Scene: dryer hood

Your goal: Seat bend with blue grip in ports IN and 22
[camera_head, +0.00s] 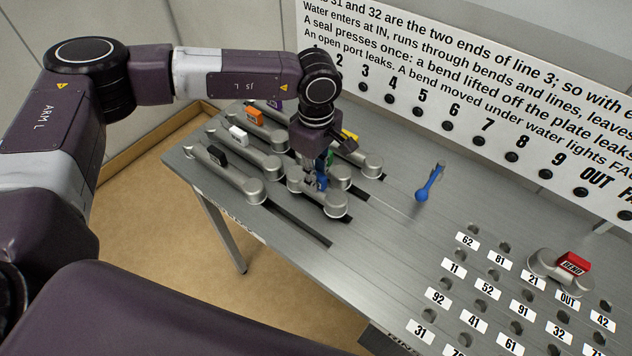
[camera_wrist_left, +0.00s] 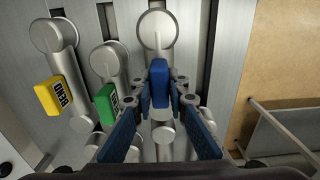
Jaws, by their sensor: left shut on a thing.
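The bend with the blue grip is a grey metal piece with round ends (camera_head: 334,205), lying in the rack of bends at the left of the table. Its blue grip (camera_wrist_left: 160,84) stands up between the fingers of my left gripper (camera_wrist_left: 162,100), which is shut on it. In the head view my left gripper (camera_head: 318,172) points down over this bend, partly hiding the blue grip (camera_head: 322,182). I cannot tell whether the bend is lifted. Port 22 and port IN cannot be made out in the head view. My right gripper is not in view.
Neighbouring bends have green (camera_wrist_left: 106,104), yellow (camera_wrist_left: 54,96), black (camera_head: 217,155), white (camera_head: 238,135) and orange (camera_head: 255,117) grips. A red-grip bend (camera_head: 574,262) sits among the labelled ports at right. A blue lever (camera_head: 429,184) stands mid-table, with a sign board (camera_head: 480,90) behind.

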